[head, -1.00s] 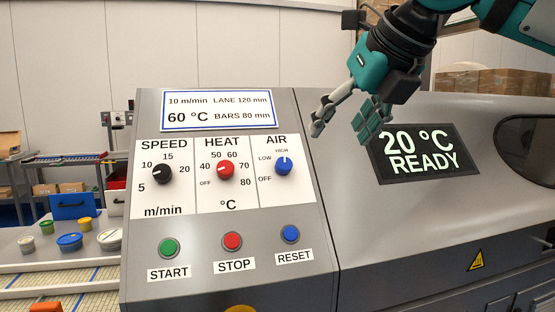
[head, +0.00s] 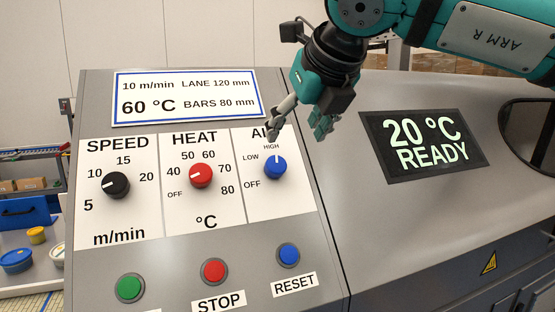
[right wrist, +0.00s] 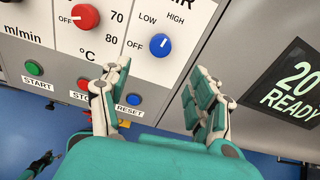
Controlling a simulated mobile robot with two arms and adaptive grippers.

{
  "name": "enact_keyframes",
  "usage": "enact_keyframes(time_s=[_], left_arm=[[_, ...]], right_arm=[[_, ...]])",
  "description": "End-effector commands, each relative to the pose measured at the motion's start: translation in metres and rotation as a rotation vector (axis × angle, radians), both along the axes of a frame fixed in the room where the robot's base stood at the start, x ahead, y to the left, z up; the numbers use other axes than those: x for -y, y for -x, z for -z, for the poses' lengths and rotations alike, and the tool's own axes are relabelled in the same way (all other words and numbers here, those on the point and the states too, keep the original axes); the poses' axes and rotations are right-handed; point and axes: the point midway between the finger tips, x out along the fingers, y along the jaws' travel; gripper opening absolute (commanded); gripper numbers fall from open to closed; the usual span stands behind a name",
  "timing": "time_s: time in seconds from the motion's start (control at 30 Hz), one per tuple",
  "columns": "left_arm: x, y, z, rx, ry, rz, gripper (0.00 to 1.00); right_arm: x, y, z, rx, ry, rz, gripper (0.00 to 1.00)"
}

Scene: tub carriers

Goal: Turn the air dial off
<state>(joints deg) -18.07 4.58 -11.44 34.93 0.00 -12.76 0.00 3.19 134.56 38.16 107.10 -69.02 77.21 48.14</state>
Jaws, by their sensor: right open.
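The air dial (head: 275,167) is a blue knob at the right of the white control panel. Its white mark points up to HIGH; LOW and OFF are printed on its left. It also shows in the right wrist view (right wrist: 160,45), ahead of the fingers and between their lines. My right gripper (head: 298,128) is open and empty, above and right of the dial in the head view, and partly covers the AIR label. In the right wrist view the two fingers (right wrist: 160,88) stand apart, with no contact with the dial visible.
The red heat dial (head: 201,175) and black speed dial (head: 116,185) sit left of the air dial. Green start (head: 129,287), red stop (head: 214,271) and blue reset (head: 288,255) buttons lie below. A display (head: 424,143) reads 20 °C READY at right.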

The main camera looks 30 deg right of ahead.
Motion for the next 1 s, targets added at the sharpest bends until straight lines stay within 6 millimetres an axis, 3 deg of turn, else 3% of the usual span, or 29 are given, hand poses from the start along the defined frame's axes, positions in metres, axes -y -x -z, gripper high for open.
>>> enact_keyframes(time_s=[0.17,0.4,0.5,1.0], left_arm=[[-0.001,0.000,-0.009,0.000,-0.001,0.001,0.62],[0.001,-0.031,-0.021,0.048,0.004,0.001,0.62],[0.002,-0.032,-0.024,0.050,0.005,0.001,0.62],[0.001,-0.015,-0.024,0.023,0.002,0.001,0.62]], right_arm=[[0.007,-0.028,0.028,-0.007,-0.003,-0.001,0.62],[0.015,-0.061,0.062,-0.006,-0.002,0.000,0.62],[0.017,-0.071,0.072,-0.004,-0.002,0.000,0.62],[0.020,-0.082,0.084,0.000,-0.001,0.000,0.61]])
